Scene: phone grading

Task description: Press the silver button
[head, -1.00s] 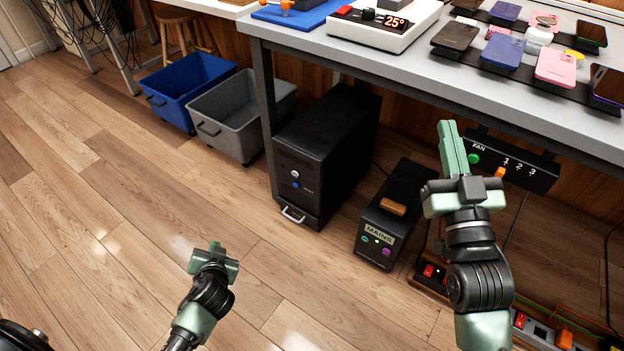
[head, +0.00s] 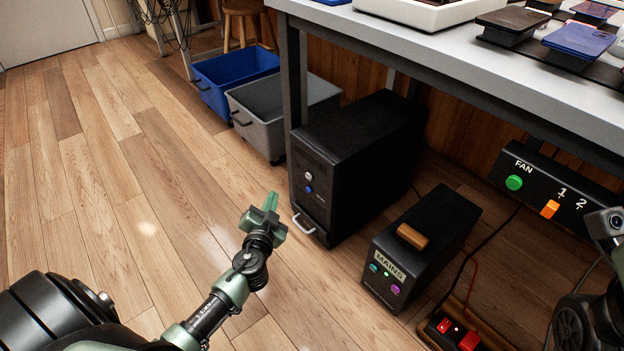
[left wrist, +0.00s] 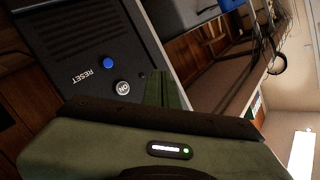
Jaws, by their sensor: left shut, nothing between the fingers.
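The silver button (head: 308,175) is on the front of a black computer tower (head: 365,150), above a blue button (head: 309,189). In the left wrist view the silver button (left wrist: 122,88) is marked ON, and the blue button (left wrist: 109,63) is beside the word RESET. My left gripper (head: 270,203) is shut and empty, in front of the tower and left of the buttons. In the left wrist view its fingers (left wrist: 165,90) show just right of the silver button, with no contact visible. Only part of my right arm shows at the right edge; its fingers are out of view.
A black MAINS box (head: 420,250) with an orange-brown handle stands right of the tower. A grey bin (head: 275,120) and a blue bin (head: 225,85) stand behind. The table (head: 480,75) overhangs the tower. The floor at left is clear.

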